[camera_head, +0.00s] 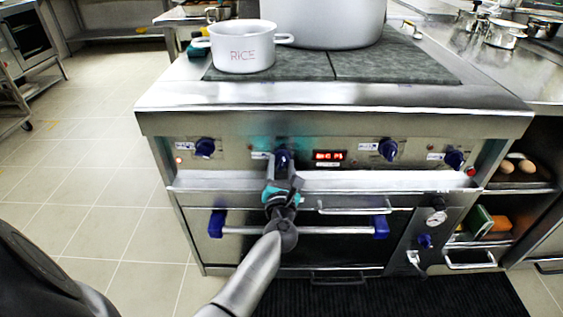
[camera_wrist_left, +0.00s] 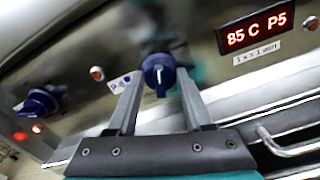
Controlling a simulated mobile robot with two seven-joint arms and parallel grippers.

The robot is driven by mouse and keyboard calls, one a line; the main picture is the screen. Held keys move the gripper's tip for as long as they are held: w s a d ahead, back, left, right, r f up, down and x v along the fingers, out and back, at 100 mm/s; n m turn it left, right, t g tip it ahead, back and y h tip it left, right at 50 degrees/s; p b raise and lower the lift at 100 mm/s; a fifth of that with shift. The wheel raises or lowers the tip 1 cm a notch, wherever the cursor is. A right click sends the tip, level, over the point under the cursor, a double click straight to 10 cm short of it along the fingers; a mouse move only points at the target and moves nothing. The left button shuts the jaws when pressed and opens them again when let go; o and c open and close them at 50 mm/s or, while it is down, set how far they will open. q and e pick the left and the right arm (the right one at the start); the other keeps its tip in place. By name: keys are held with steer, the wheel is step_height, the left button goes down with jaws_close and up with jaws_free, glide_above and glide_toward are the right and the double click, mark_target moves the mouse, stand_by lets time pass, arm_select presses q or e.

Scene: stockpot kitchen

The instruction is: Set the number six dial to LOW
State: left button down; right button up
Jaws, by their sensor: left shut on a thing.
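Four blue dials sit along the stove's front panel (camera_head: 350,152). My left gripper (camera_head: 283,168) reaches up to the second dial from the left (camera_head: 283,154) and is shut on it. In the left wrist view this blue dial (camera_wrist_left: 158,70) sits between the two fingertips of my left gripper (camera_wrist_left: 160,82), its pale pointer line toward the picture's bottom. A small label (camera_wrist_left: 120,83) is beside it, too small to read surely as number six. The leftmost dial (camera_head: 205,147) is free, as are the two right dials (camera_head: 388,149). My right gripper is out of view.
A red display (camera_head: 329,156) right of the held dial reads 85 C P5 in the wrist view. Below are an oven handle bar (camera_head: 330,231) with blue ends and a drawer handle (camera_head: 350,210). A white RICE pot (camera_head: 243,50) and a large stockpot (camera_head: 320,20) stand on top.

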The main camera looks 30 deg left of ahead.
arm_select(q)
steer(key=m+p, duration=0.3)
steer(key=m, duration=0.3)
steer(key=shift+m, duration=0.3)
steer(key=shift+m+p, duration=0.35)
steer(key=shift+m, duration=0.55)
steer(key=m+p, duration=0.1)
steer(key=m, duration=0.2)
steer(key=shift+m, duration=0.3)
steer(key=m+p, duration=0.1)
steer(key=m, duration=0.2)
steer(key=shift+p, duration=0.3)
steer(key=shift+m+p, duration=0.45)
steer(key=shift+m, duration=1.15)
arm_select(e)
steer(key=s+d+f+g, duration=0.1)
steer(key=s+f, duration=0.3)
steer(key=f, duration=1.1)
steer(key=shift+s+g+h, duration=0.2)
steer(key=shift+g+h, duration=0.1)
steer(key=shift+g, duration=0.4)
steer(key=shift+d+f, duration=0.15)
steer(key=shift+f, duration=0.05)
arm_select(q)
steer(key=shift+c, duration=1.5)
jaws_free()
steer(key=shift+s, duration=0.1)
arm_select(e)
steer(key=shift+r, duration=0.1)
